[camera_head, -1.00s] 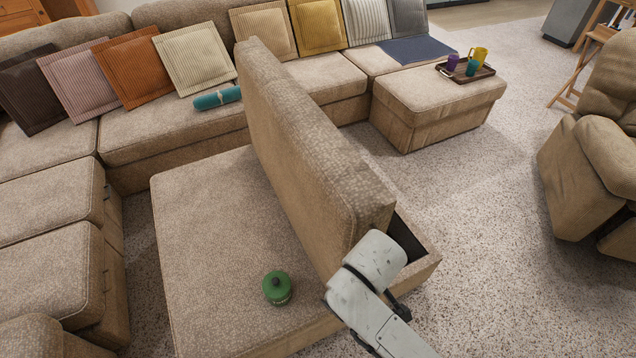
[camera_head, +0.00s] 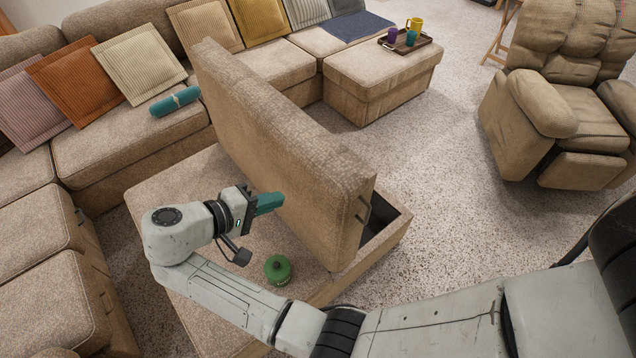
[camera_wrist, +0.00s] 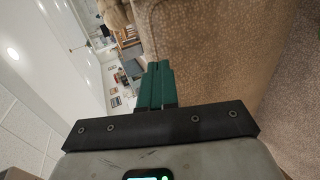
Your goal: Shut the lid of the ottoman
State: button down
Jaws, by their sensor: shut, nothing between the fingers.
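The beige ottoman (camera_head: 395,235) has a raised lid (camera_head: 290,150) standing steeply open, with the dark inside of the storage box showing at its right end. My gripper (camera_head: 270,202) is on the left side of the lid, its green fingers shut and empty, pointing right toward the lid's left face. In the head view the fingertips are close to that face; I cannot tell whether they touch. In the wrist view the green fingers (camera_wrist: 158,85) are together in front of the lid's beige fabric (camera_wrist: 210,50).
A teal roll (camera_head: 175,101) lies on the sofa behind. A tray (camera_head: 405,45) with cups sits on another ottoman. Speckled floor is free to the right, before a recliner (camera_head: 590,110).

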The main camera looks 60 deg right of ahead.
jog(key=b, duration=0.2)
send_near(328, 182)
jog(key=p+x, duration=0.2)
jog(key=x, duration=0.5)
jog(key=shift+a, duration=0.1)
dwell(0.3)
